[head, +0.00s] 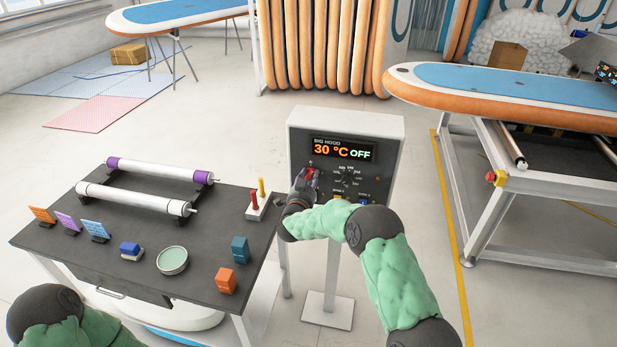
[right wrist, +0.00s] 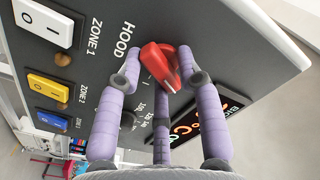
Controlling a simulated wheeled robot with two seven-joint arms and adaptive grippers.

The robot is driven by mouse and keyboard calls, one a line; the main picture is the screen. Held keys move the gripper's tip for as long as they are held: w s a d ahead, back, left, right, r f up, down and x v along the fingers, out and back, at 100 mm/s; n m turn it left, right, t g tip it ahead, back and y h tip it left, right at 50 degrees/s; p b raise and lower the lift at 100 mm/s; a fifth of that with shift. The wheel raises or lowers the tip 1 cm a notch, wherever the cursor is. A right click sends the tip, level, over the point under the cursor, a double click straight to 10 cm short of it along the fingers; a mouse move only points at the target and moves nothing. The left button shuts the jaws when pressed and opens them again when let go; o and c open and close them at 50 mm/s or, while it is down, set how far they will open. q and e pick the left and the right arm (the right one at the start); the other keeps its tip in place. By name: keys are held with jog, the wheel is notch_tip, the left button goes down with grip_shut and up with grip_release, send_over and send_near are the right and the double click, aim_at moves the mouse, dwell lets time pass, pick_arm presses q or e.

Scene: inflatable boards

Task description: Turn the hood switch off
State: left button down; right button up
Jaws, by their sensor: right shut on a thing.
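The grey control box (head: 300,136) stands on a post, and its display (head: 343,150) reads "BIG HOOD 30 °C OFF". The red hood switch (right wrist: 162,66) is a lever-like knob beside the word HOOD on the dark panel in the right wrist view. My right gripper (head: 308,180) is at the panel's left part in the head view. Its purple fingers (right wrist: 160,72) are closed around the red switch, which shows between them at a tilt. The gripper covers most of the switch in the head view. My left arm shows at the lower left; its gripper is out of view.
A white zone 1 switch (right wrist: 45,22), a yellow zone 2 switch (right wrist: 48,87) and a blue switch (right wrist: 52,121) sit near the hood switch. A black dial (head: 347,178) is on the panel. A dark table (head: 120,215) with rollers stands left; an orange-edged board (head: 500,95) is right.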

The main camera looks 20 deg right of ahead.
jog(key=n+p, duration=0.1)
jog(key=n, duration=0.1)
jog(key=f+n, duration=0.1)
jog(key=n, duration=0.2)
jog(key=shift+s+d+n+p, duration=0.15)
jog(key=shift+n+p, duration=0.15)
jog(key=shift+p, duration=0.1)
dwell(0.4)
jog(key=o, duration=0.9)
jog(key=shift+r, duration=0.1)
jog(key=shift+d+r, duration=0.1)
jog(key=shift+r, duration=0.2)
